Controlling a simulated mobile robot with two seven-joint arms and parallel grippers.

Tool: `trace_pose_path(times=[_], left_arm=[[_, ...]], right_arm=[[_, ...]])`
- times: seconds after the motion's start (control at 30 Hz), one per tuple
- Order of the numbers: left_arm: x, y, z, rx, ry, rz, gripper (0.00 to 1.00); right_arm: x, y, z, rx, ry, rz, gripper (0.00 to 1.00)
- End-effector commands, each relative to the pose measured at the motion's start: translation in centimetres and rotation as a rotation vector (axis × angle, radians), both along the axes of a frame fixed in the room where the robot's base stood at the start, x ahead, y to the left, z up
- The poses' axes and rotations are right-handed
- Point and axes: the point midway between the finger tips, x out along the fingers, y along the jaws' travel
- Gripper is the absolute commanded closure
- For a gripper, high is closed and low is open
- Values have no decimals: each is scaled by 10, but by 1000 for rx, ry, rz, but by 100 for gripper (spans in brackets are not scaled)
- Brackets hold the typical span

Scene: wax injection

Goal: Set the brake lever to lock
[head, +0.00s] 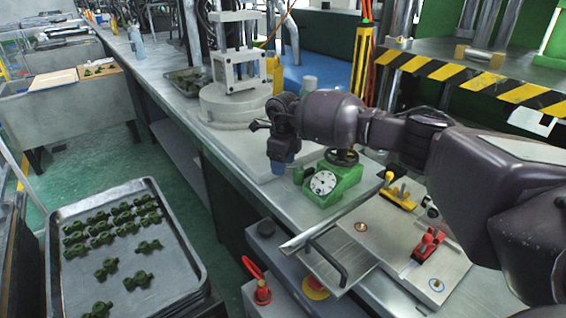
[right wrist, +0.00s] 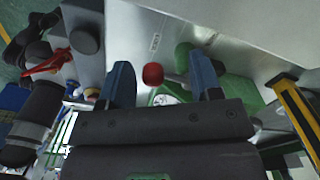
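In the right wrist view a small red knob (right wrist: 153,74) shows between my blue fingertips; it may be the end of the brake lever, but no lever shaft is clear. My right gripper (right wrist: 163,80) is open, its two fingers well apart and no contact with the knob visible. In the head view my right gripper (head: 283,160) points down just left of a green device (head: 335,182) with a round white dial and a black handwheel; the red knob cannot be made out there. A red looped handle (head: 256,278) stands on the grey box at the bench front. My left gripper is not in view.
A tray of dark green parts (head: 165,290) stands at lower left. A grey press (head: 235,85) stands behind my gripper. A red toggle clamp (head: 428,243) and a yellow one (head: 396,192) sit on the plate at right. A striped yellow-black bar (head: 470,80) crosses upper right.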

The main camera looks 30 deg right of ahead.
Motion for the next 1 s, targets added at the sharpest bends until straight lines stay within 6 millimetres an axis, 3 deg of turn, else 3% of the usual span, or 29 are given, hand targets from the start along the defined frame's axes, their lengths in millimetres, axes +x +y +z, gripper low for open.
trace_pose_path(times=[0.03, 0.3, 0.57, 1.0], left_arm=[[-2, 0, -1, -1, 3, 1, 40], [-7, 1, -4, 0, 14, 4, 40], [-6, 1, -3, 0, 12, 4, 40], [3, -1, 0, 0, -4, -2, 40]], right_arm=[[0, 0, 0, 0, 0, 0, 50], [0, 0, 0, 0, 1, 0, 88], [-2, 0, -1, -1, 4, 21, 89], [-16, 0, -2, -1, 8, 301, 89]])
